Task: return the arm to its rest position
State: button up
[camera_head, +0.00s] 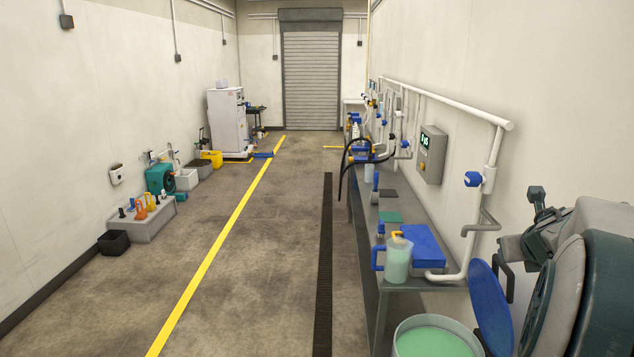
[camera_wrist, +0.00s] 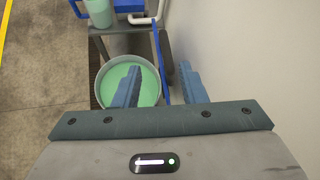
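My gripper (camera_wrist: 159,67) shows in the wrist view with its two blue-grey fingers spread apart. It is open. A thin blue edge, which looks like the round blue lid (camera_wrist: 161,60) seen edge-on, shows between the fingers, with a gap to each; I cannot tell how far below them it is. In the head view my arm is folded at the lower right, and the blue lid (camera_head: 490,308) stands tilted in front of it. The fingers are hard to make out there.
A bucket of green liquid (camera_head: 432,341) stands at the near end of the metal bench (camera_head: 400,281). On the bench are a jug (camera_head: 397,261) and a blue box (camera_head: 424,243). White pipes and a wall box (camera_head: 432,154) line the right wall.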

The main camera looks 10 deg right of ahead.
jog(key=w+a+r+m+t+h, duration=0.15)
jog(key=a+r+m, duration=0.35)
jog(key=m, duration=0.5)
jog(key=s+a+f+m+g+y, duration=0.2)
jog(key=s+a+f+m, duration=0.3)
jog(key=a+m, duration=0.3)
jog(key=s+a+f+m+g+y+b, duration=0.1)
jog(key=s+a+f+m+g, duration=0.2)
jog(key=s+a+f+m, duration=0.2)
jog(key=s+a+f+m+g+y+b, duration=0.1)
jog(key=s+a+f+m+g+y, duration=0.1)
jog(key=s+a+f+m, duration=0.4)
jog(key=s+a+m, duration=0.4)
jog(key=a+m, duration=0.1)
jog(key=a, duration=0.3)
jog(key=shift+s+a+y, duration=0.15)
jog(key=shift+a+y, duration=0.2)
